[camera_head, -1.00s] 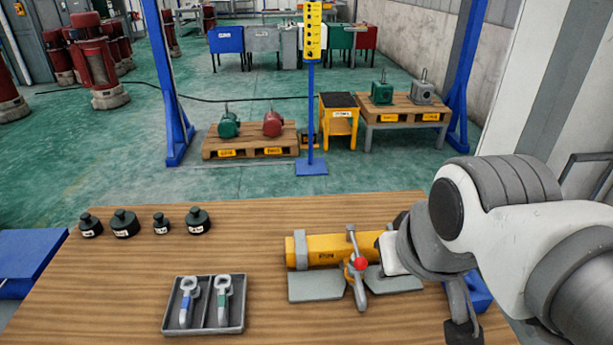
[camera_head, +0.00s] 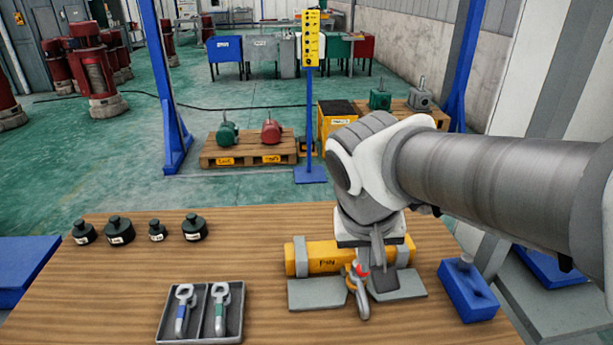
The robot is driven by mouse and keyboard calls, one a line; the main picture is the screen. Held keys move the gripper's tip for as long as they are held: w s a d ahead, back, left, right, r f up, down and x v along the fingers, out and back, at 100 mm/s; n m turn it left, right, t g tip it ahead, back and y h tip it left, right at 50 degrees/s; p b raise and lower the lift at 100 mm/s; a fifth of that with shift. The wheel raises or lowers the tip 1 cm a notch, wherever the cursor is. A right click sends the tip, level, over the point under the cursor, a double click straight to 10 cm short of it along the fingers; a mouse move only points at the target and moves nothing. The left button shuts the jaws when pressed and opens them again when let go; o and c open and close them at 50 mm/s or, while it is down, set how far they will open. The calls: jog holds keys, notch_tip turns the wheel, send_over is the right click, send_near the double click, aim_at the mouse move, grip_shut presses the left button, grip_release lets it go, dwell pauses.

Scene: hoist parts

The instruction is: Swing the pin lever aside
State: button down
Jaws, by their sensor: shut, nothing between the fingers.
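The pin lever (camera_head: 361,303) is a grey bar on the front of a yellow cylindrical hoist part (camera_head: 320,257). Its lower end hangs down toward the front of the table, and its upper part is hidden behind my gripper. A bit of its red knob (camera_head: 362,271) shows just under my gripper. My gripper (camera_head: 364,268) points down at the lever from above and is shut with nothing in it. Its fingertips are at or very close to the knob; I cannot tell whether they touch it.
The yellow part rests in grey clamps with grey plates (camera_head: 317,293) on the wooden table (camera_head: 255,262). A tray (camera_head: 160,333) with two shackles lies left of it. Several dark weights (camera_head: 120,231) stand at the back left. A blue block (camera_head: 467,290) stands on the right.

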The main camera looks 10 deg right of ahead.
jog(key=w+a+f+m+h+b, duration=0.2)
jog(key=w+a+f+h+b, duration=0.1)
jog(key=w+a+f, duration=0.6)
jog(key=shift+w+f+t+h, duration=0.3)
jog(key=shift+w+f+h, duration=0.6)
jog(key=shift+w, duration=0.25)
jog(key=shift+a, duration=0.1)
jog(key=b+x, duration=0.1)
jog(key=x, duration=0.9)
jog(key=shift+s, duration=0.1)
jog(key=shift+s+d+r, duration=0.1)
jog(key=shift+d+r, duration=0.05)
jog(key=shift+d, duration=0.5)
jog(key=shift+s+d+r, duration=0.1)
jog(key=shift+d+r, duration=0.05)
jog(key=shift+d, duration=0.5)
jog(key=shift+s+d+r, duration=0.15)
jog(key=shift+d, duration=0.55)
jog(key=shift+d, duration=0.15)
